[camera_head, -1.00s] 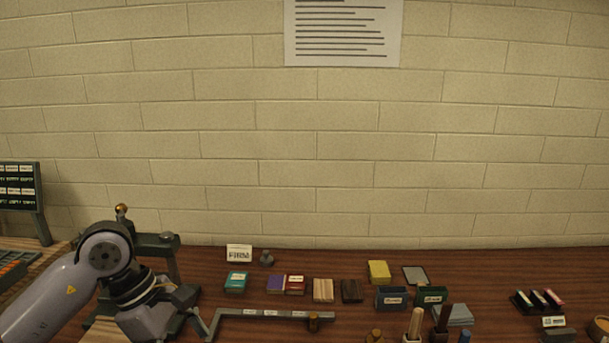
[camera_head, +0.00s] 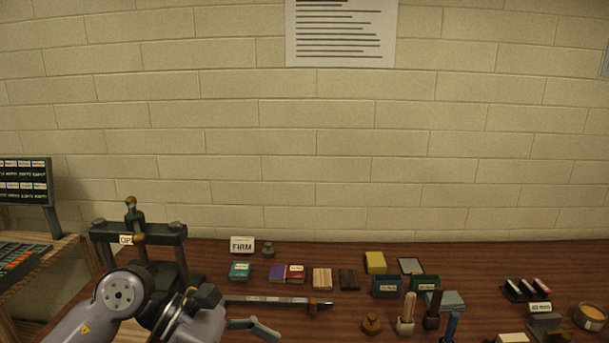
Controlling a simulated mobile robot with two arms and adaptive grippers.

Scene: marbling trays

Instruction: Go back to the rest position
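My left arm comes in from the lower left, with its gripper (camera_head: 255,328) low over the near part of the wooden table (camera_head: 560,262). One grey finger shows, pointing right. The other finger cannot be made out, so the opening is unclear. I see nothing held in the visible part. The gripper is in front of and to the right of a dark press-like frame (camera_head: 138,232), and my arm hides the frame's lower part. My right gripper is not in view.
A rail (camera_head: 270,301) lies beyond the gripper. Small blocks, a FIRM sign (camera_head: 242,244), a yellow block (camera_head: 375,262), dark bins (camera_head: 387,287) and upright handles (camera_head: 407,313) stand centrally. A marker rack (camera_head: 527,290) is at right. A display board (camera_head: 25,182) stands at left.

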